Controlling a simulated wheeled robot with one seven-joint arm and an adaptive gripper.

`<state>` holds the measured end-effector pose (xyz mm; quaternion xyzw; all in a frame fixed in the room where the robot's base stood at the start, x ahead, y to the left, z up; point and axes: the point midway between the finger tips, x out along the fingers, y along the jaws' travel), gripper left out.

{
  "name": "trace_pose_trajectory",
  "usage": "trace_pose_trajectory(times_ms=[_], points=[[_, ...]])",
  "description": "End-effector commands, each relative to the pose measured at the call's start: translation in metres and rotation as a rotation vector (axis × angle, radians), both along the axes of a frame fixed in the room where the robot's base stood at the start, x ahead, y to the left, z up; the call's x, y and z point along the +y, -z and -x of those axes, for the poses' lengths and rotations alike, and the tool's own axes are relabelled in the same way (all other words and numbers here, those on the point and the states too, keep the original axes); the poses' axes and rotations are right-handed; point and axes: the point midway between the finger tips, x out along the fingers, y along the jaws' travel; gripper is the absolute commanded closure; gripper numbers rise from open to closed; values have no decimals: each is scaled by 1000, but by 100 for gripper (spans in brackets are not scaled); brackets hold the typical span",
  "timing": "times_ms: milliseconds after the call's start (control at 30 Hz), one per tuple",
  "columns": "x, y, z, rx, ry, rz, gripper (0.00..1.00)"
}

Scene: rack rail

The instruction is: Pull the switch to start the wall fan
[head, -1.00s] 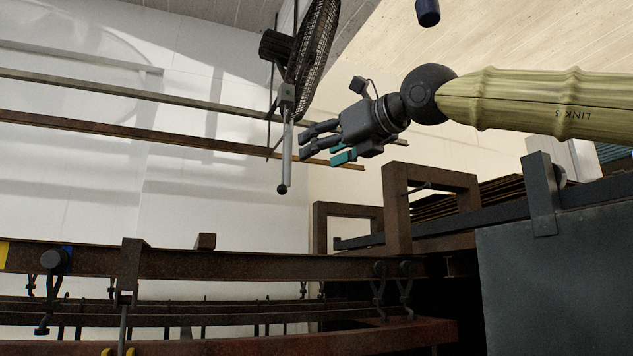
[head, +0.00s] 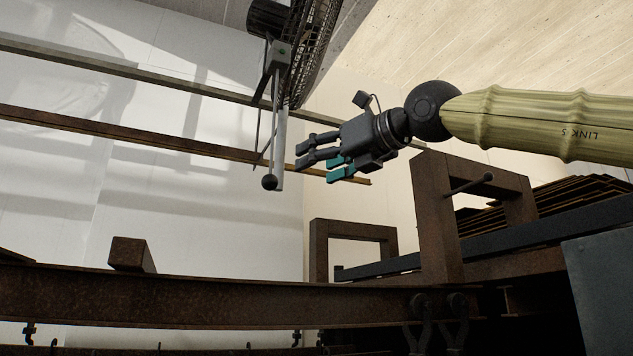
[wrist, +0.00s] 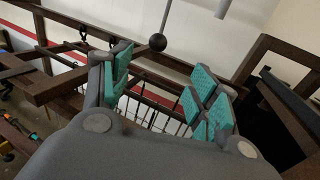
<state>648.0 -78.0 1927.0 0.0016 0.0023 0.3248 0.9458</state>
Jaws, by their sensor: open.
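The wall fan (head: 312,50) is at the top of the head view, with a dark caged front and a motor behind it. A grey rod hangs below it, and beside it a thin pull switch ends in a dark ball (head: 269,183). The ball (wrist: 158,42) also shows in the wrist view, beyond the fingertips and between the two sides of the jaws. My gripper (head: 316,160) is to the right of the ball in the head view, fingers pointing left toward it. My gripper (wrist: 158,85) is open and empty, with teal pads facing inward. It appears apart from the ball.
Rusty beams with hooks (head: 200,300) run across the bottom of the head view. A rusty frame (head: 437,215) stands below my arm at the right. Long rails (head: 130,78) cross in front of the white wall. The space around the ball looks clear.

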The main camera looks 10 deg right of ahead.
Motion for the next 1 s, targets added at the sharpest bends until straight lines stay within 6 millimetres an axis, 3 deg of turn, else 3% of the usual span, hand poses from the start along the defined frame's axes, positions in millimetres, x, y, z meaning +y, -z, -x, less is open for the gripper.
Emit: trace_pose_trajectory(times_ms=[267,1000], points=[[11,2,-20,5,0,1,39],[67,2,-91,6,-3,1,39]])
